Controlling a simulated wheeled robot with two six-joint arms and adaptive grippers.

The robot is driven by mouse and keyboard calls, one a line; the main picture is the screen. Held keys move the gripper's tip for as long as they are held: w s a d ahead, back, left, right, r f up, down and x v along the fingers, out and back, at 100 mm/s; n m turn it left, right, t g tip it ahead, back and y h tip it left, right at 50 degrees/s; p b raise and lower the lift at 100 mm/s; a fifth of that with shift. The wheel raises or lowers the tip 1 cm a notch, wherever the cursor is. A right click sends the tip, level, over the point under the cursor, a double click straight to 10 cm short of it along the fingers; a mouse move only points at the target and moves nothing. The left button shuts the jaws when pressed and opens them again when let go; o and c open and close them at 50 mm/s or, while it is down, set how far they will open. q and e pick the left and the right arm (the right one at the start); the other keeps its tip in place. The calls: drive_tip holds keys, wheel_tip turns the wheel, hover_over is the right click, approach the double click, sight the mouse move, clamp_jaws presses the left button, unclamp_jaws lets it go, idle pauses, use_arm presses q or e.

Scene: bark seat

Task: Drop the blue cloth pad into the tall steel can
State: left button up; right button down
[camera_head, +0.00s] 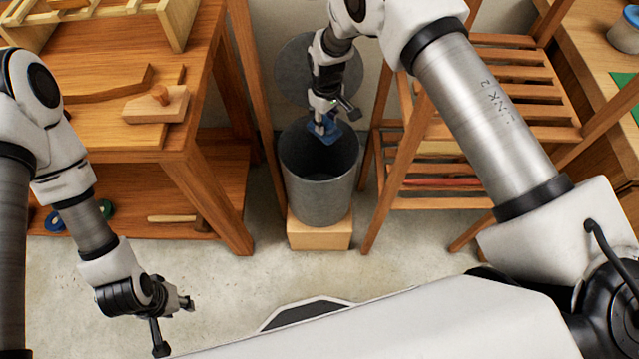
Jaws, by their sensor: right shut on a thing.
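The tall steel can (318,200) stands upright on a wooden block, its round mouth open upward. My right gripper (325,122) points down over the far part of the can's mouth and is shut on the blue cloth pad (330,134). The pad hangs at the gripper's tips, partly hidden by them, and shows against the can's dark opening. I cannot tell exactly how high it is relative to the rim. My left gripper (174,325) is low at the left, over the floor, away from the can. Its fingers look spread apart with nothing between them.
A round grey lid (306,72) leans upright behind the can. A wooden workbench (180,140) with a wood plane (157,104) stands on the left. A slatted wooden rack (520,90) stands close on the right. The concrete floor (390,260) in front is clear.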

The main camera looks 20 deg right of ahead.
drive_tip(key=shift+w+f, duration=0.2)
drive_tip(key=shift+f, duration=0.1)
drive_tip(key=shift+a+f+b, duration=0.1)
drive_tip(key=shift+f+b, duration=0.2)
drive_tip(key=shift+f, duration=0.05)
wheel_tip(320, 180, down, 5)
drive_tip(key=b, duration=0.3)
drive_tip(key=shift+r, duration=0.2)
drive_tip(key=c, duration=0.7)
unclamp_jaws()
wheel_tip(320, 180, up, 12)
drive_tip(key=shift+r, duration=0.1)
